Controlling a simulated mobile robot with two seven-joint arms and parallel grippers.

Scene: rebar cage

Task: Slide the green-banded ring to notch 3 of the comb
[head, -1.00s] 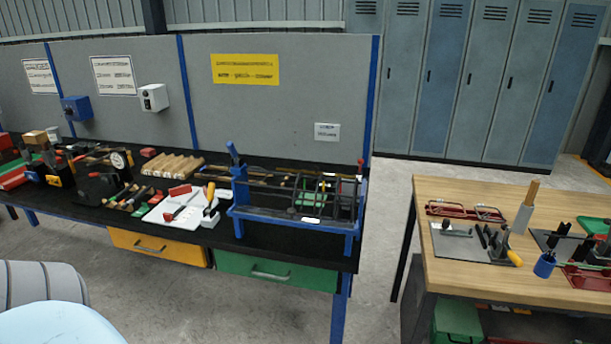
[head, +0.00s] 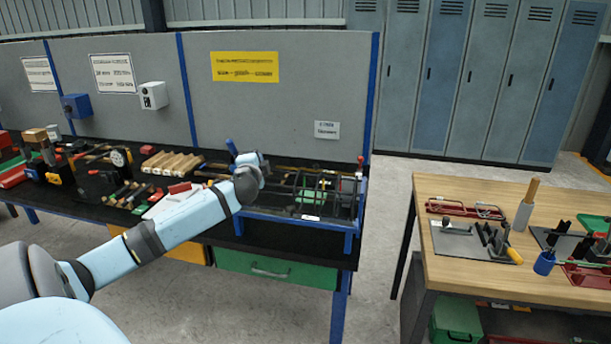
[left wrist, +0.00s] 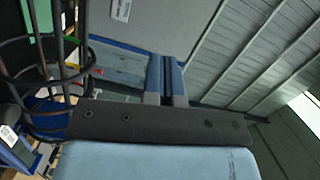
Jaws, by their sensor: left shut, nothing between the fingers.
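The rebar cage sits in a blue frame (head: 285,222) at the right end of the black bench. Several dark rings (head: 298,185) hang around its long bars. A small green mark shows among the rings in the head view, and a green band (left wrist: 70,39) shows on the dark bars at the left of the left wrist view. I cannot make out the comb notches. My left arm reaches over the frame's left part and hides it. My left gripper (left wrist: 167,68) is shut and empty, right of the rings in the wrist view. My right gripper is out of view.
A white board (head: 163,210) lies left of the frame, partly behind my arm. Wooden blocks (head: 172,162) and tools crowd the bench further left. A grey panel (head: 290,90) stands behind. A wooden table (head: 440,192) stands apart at the right.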

